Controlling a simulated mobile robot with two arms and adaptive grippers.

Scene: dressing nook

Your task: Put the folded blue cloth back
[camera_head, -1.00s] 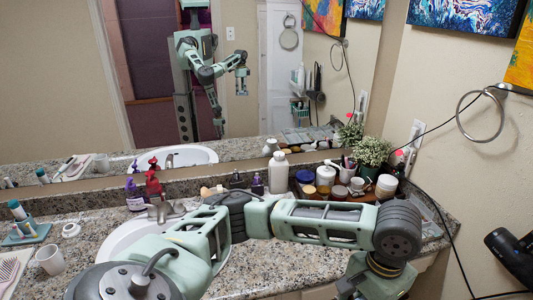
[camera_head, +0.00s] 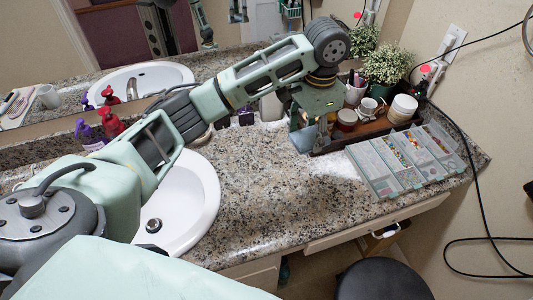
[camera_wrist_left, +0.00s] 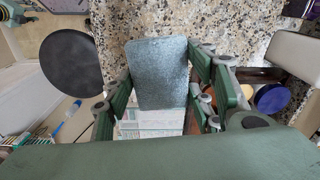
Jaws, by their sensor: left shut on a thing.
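My left gripper (camera_head: 312,138) is above the counter, just left of the wooden tray, pointing down. In the left wrist view the folded blue cloth (camera_wrist_left: 158,75) is a flat grey-blue rounded rectangle between the fingers of my left gripper (camera_wrist_left: 160,88), which are shut on it. Bare granite counter shows beyond its far end. My right gripper is not in view.
The wooden tray (camera_head: 379,132) holds jars, a cup and a plant. A clear compartment box (camera_head: 408,158) lies in front of it. The sink (camera_head: 192,195) is at left. The granite counter (camera_head: 265,185) between is clear. A dark stool (camera_head: 382,280) stands below.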

